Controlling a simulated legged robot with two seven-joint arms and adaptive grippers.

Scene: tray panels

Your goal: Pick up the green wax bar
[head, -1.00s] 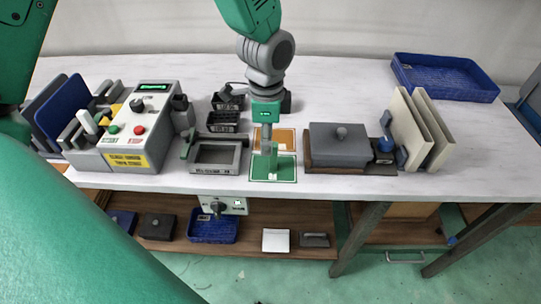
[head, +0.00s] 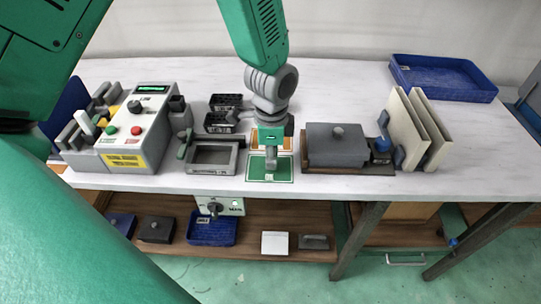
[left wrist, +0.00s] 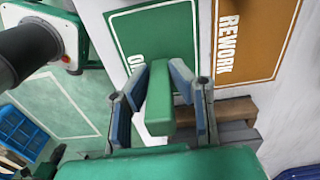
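The green wax bar (left wrist: 160,105) shows in the left wrist view, between the two fingers of my left gripper (left wrist: 158,95). The pads stand on either side of it, apart, and I see no firm grip on it. In the head view my left gripper (head: 271,160) points down over the green mat (head: 284,177) and mostly hides the bar. The green mat also shows in the left wrist view (left wrist: 130,30). My right gripper is in neither view.
The orange REWORK mat (left wrist: 262,25) lies beside the green one. A grey frame (head: 213,158) stands left of the gripper and a lidded grey box (head: 337,148) right. A control box (head: 142,130) is further left. A blue tray (head: 445,78) lies at the back right.

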